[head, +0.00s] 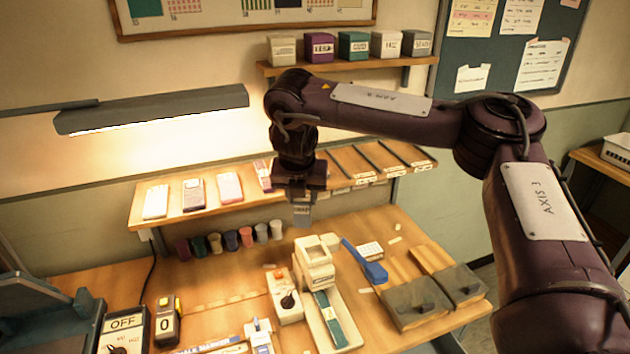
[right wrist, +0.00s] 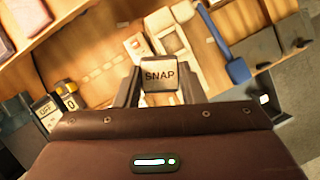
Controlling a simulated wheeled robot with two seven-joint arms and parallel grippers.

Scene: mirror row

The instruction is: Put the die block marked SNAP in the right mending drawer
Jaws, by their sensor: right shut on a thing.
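My right gripper (head: 302,200) is shut on the grey die block (head: 302,214), holding it in the air above the bench, below the front of the wooden shelf. In the right wrist view the block (right wrist: 160,73) sits between the two fingers with its SNAP label facing the camera. Two dark grey drawer-like boxes with knobs stand side by side at the bench's right end: the left one (head: 418,318) and the right one (head: 462,294). Wooden panels lie behind them. I cannot tell how far either is open. My left gripper is not in view.
Several coloured cups (head: 230,241) line the back. Switch boxes (head: 124,328) are at front left. A lamp (head: 150,108) hangs above the shelf.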

